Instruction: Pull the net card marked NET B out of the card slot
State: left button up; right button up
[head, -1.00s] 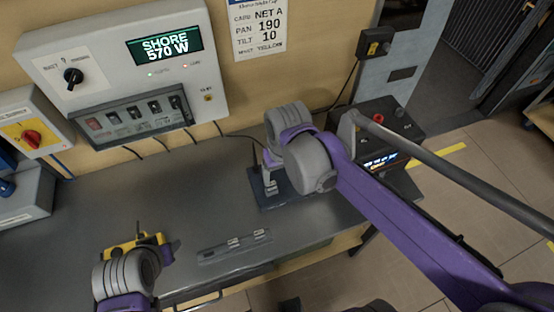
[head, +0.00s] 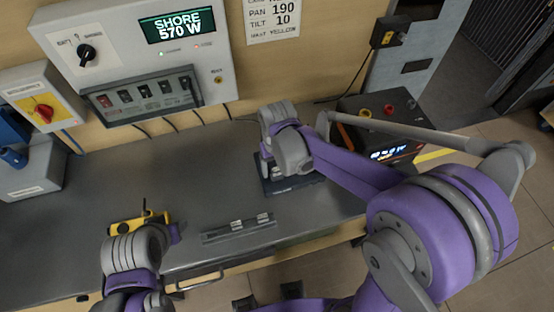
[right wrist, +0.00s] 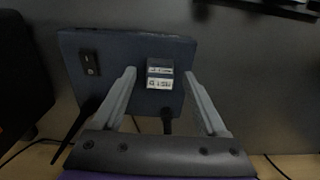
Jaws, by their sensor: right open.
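A dark blue box with a card slot (head: 300,185) sits on the grey bench under my right gripper, which shows in the head view (head: 265,155). In the right wrist view the same box (right wrist: 115,55) has a card with pale labels (right wrist: 160,74) standing out of it; its lettering is too small and turned to read surely. My right gripper (right wrist: 159,76) is open, with one finger on each side of the card, apart from it. My left gripper (head: 172,234) is low at the left, by a yellow tool; its fingers are mostly hidden.
A grey rack holding small pale pieces (head: 238,229) lies at the bench's front. The yellow tool (head: 140,220) is left of it. A black power unit (head: 385,125) stands right of the box. A SHORE panel (head: 135,60) is on the wall. The bench middle is clear.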

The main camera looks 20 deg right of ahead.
jog(key=shift+f, duration=0.5)
grip_shut()
dwell(0.4)
